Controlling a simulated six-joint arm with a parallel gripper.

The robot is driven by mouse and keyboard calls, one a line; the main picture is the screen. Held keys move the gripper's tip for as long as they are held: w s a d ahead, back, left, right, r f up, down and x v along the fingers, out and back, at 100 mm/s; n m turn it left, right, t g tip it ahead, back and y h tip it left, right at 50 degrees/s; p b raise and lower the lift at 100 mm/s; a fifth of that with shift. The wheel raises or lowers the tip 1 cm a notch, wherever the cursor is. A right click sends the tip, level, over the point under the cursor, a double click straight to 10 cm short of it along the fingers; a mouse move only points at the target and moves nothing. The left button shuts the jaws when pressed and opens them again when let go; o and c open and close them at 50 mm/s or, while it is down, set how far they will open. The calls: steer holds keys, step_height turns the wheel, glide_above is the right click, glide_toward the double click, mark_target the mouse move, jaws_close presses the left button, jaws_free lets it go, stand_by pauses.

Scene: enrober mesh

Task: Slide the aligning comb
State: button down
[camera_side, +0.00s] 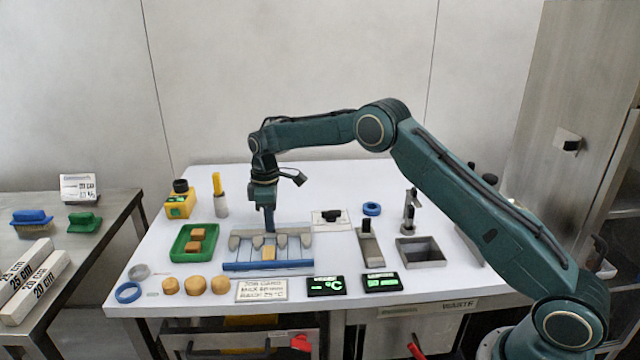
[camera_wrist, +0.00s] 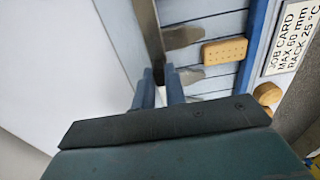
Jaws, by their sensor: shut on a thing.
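The aligning comb (camera_side: 290,232) is a pale metal bar with several broad rounded teeth. It lies across the back of the blue-grey slatted rack (camera_side: 300,255). My gripper (camera_side: 269,226) points down at the middle of the comb. In the wrist view its blue fingers (camera_wrist: 160,82) are shut on the comb at its bar; the exact grip point is partly hidden. A tan biscuit (camera_side: 268,253) lies on the rack in front of the teeth, also seen in the wrist view (camera_wrist: 225,51).
A blue bar (camera_side: 268,267) edges the rack's front. The job card (camera_side: 261,291), several round tan pieces (camera_side: 196,285) and two displays (camera_side: 326,286) lie in front. A green tray (camera_side: 193,243) stands left; a metal stand (camera_side: 368,243) stands right. The table behind the rack is mostly clear.

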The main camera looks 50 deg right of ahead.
steer(key=shift+w+d+r, duration=0.1)
steer(key=shift+w+d, duration=1.05)
steer(key=shift+w, duration=0.1)
steer(key=c, duration=1.4)
jaws_free()
steer(key=shift+d, duration=0.1)
steer(key=shift+c, duration=0.2)
step_height(320, 180, up, 14)
steer(key=shift+s, duration=0.1)
